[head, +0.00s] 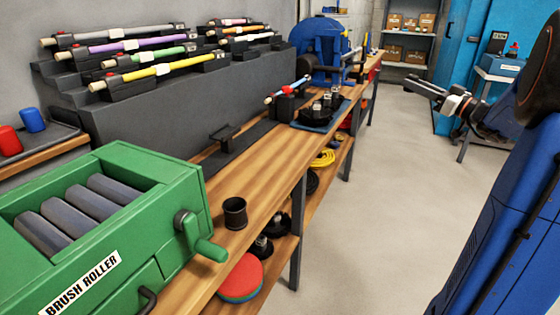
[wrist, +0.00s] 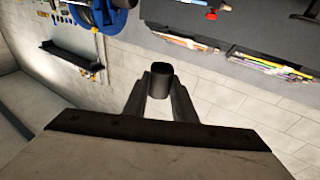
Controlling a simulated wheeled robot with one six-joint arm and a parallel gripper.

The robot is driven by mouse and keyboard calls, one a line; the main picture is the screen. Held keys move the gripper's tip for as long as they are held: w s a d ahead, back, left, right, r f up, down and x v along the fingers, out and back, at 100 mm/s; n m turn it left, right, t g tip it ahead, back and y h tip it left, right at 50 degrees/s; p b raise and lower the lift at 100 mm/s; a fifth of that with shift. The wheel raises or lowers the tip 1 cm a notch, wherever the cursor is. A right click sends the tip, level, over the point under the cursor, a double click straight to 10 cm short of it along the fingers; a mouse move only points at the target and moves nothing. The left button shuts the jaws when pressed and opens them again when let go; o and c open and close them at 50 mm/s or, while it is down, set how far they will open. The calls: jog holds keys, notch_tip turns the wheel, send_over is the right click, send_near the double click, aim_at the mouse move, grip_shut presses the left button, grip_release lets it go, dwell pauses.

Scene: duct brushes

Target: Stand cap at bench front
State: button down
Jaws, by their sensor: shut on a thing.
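My gripper (head: 432,92) is raised over the open floor to the right of the bench, well apart from it. In the wrist view its two fingers (wrist: 159,92) are shut on a small dark cylinder, which looks like the cap (wrist: 160,76). The fingers hide its sides. In the head view the cap is too small and dark to tell from the fingers. The wooden bench (head: 222,262) runs from the near left to the back. A black, open-topped cup (head: 235,213) stands upright on it near the front edge.
A green brush roller box (head: 140,165) with a crank handle (head: 208,248) fills the near bench end. A stepped grey rack (head: 180,115) holds several brushes. A blue machine (head: 320,50) and dark parts on a blue mat (head: 310,124) stand farther back. The floor (head: 390,200) is clear.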

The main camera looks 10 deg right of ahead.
jog(key=w+a+f+n+g+y, duration=0.1)
jog(key=w+a+f+y, duration=0.15)
jog(key=a, duration=0.55)
jog(key=w+a+f+n+g+y, duration=0.15)
jog(key=w+a, duration=0.25)
jog(key=a, duration=0.4)
jog(key=n+g+y, duration=0.2)
jog(key=n+g, duration=0.1)
send_over(298, 144)
notch_tip(298, 144, down, 5)
jog(key=shift+m, duration=0.25)
notch_tip(298, 144, down, 10)
jog(key=shift+w+r, duration=0.1)
jog(key=shift+r, duration=0.1)
jog(key=shift+f, duration=0.3)
